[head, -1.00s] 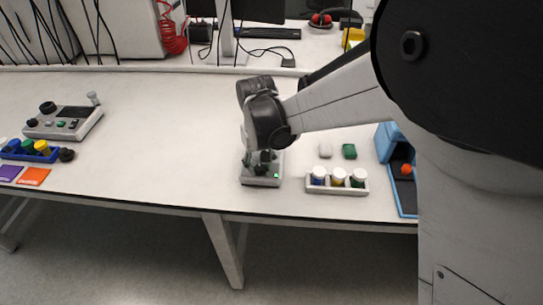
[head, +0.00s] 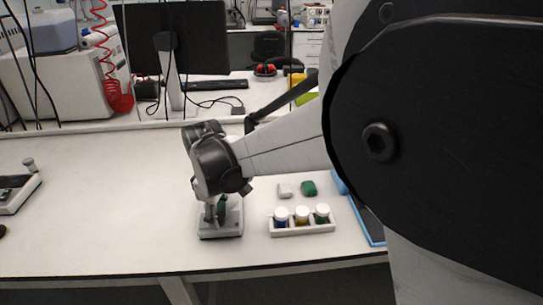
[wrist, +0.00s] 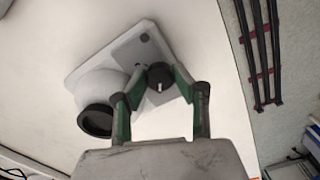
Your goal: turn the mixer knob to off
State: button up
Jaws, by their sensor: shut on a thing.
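The mixer (head: 221,232) is a small grey-white device on the bench, under the end of my arm in the head view. In the wrist view, its light body (wrist: 110,65) has a grey panel and a large dark round part (wrist: 97,120). A small black knob (wrist: 158,72) with a white pointer line sits on the panel. My gripper (wrist: 160,82), with green and dark fingers, is shut on the knob, one finger on each side. In the head view my gripper (head: 215,211) points down at the mixer. Which setting the pointer marks is not readable.
A white rack with several capped vials (head: 302,229) stands right of the mixer. A blue-edged tray (head: 372,232) is further right. The bench to the left is mostly clear.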

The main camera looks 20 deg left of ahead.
dwell(0.3)
jog(key=o, duration=1.1)
jog(key=shift+o, duration=0.2)
